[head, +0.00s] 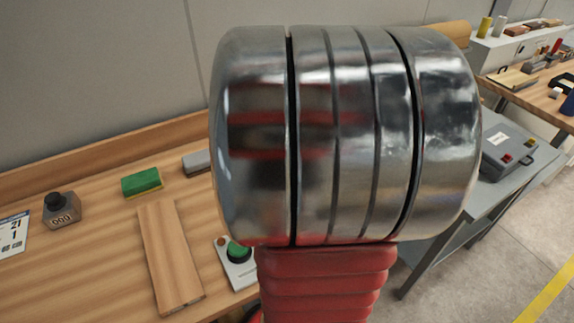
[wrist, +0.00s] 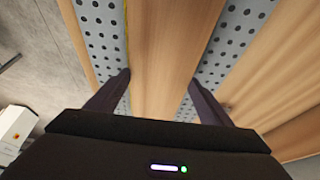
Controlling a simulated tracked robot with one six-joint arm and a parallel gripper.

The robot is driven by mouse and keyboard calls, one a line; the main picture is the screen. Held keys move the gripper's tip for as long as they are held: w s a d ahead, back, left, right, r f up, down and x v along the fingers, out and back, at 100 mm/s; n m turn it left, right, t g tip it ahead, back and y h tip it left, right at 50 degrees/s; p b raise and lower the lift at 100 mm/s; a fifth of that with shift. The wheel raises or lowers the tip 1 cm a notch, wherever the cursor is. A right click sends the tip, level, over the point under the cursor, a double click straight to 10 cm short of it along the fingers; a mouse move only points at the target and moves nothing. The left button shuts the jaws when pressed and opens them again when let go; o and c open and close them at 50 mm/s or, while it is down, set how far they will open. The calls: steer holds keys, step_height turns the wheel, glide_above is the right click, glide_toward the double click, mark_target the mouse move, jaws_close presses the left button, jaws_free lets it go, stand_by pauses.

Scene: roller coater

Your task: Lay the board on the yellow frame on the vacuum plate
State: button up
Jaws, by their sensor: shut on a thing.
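In the wrist view my gripper (wrist: 158,82) is shut on a long pale wooden board (wrist: 163,60), with one finger at each side edge. The board runs lengthwise up the picture over the grey perforated vacuum plate (wrist: 233,35), which shows on both sides of it. A thin yellow strip (wrist: 127,28) shows along the board's left edge, seemingly the yellow frame; the rest is hidden. I cannot tell whether the board touches the frame or hangs just above it. In the head view my arm hides the gripper, the held board and the plate.
In the head view a second wooden plank (head: 170,257) lies on the bench. A grey case (head: 508,150) stands at the right.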

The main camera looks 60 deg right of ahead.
steer(key=shift+f, duration=0.4)
steer(key=o, duration=1.4)
steer(key=shift+f, duration=0.1)
steer(key=v, duration=1.2)
